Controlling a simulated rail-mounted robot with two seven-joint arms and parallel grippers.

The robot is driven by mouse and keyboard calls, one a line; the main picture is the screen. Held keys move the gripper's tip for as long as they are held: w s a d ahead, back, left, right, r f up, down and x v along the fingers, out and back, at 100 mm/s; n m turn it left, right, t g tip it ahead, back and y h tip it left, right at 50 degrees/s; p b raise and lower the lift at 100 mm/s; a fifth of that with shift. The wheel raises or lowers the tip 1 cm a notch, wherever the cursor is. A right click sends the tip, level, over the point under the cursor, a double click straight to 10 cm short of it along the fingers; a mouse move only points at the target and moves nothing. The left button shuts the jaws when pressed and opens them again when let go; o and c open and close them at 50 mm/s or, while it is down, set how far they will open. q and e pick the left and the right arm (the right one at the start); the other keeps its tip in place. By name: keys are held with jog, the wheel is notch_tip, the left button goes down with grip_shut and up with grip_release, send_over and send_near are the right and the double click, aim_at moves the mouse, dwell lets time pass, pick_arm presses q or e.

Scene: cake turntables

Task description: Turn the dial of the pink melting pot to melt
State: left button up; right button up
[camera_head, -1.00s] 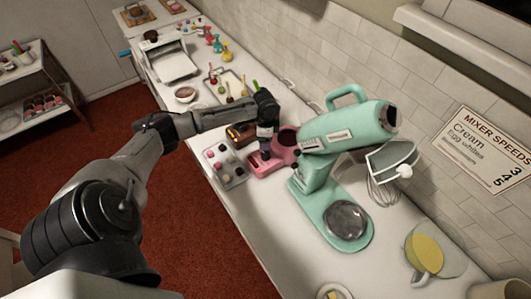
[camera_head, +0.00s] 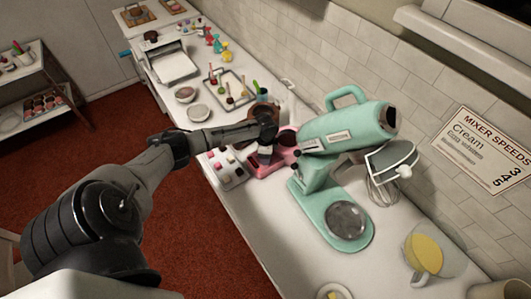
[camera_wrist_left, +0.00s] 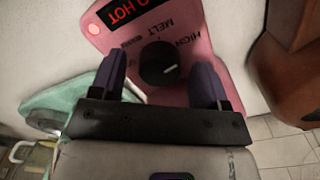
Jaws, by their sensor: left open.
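The pink melting pot (camera_head: 262,169) stands on the counter beside the mint mixer, partly hidden by my left arm. Its front panel (camera_wrist_left: 196,28) fills the upper middle of the left wrist view. A lit red display (camera_wrist_left: 122,12) ends in "O HOT". Below it are the labels MELT and HIGH. The black dial (camera_wrist_left: 158,64) has a white pointer aimed right, nearer HIGH than MELT. My left gripper (camera_wrist_left: 157,72) is open, its purple fingers on either side of the dial in the picture; contact cannot be told. It is over the pot in the head view (camera_head: 264,154). My right gripper is out of view.
The mint stand mixer (camera_head: 345,133) is close on the pot's right. A tray of small moulds (camera_head: 229,172) lies just left of the pot. A brown object (camera_wrist_left: 288,75) is near the right finger in the wrist view. A bowl (camera_head: 198,112) and utensil tray (camera_head: 232,90) lie behind.

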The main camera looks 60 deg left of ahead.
pick_arm(q)
jog(key=shift+c, duration=0.2)
jog(key=c, duration=0.9)
jog(key=shift+r+n+p, duration=0.2)
jog(key=shift+n+p, duration=0.2)
jog(key=shift+p, duration=0.2)
jog(key=n+p, duration=0.3)
jog(key=shift+d+r, duration=0.1)
jog(key=n+p, duration=0.3)
jog(key=n, duration=0.1)
jog(key=shift+n+p, duration=0.3)
jog(key=shift+p, duration=0.1)
jog(key=shift+f+n+p, duration=0.2)
jog(key=shift+n+p, duration=0.1)
jog(key=shift+n, duration=0.3)
jog(key=o, duration=0.9)
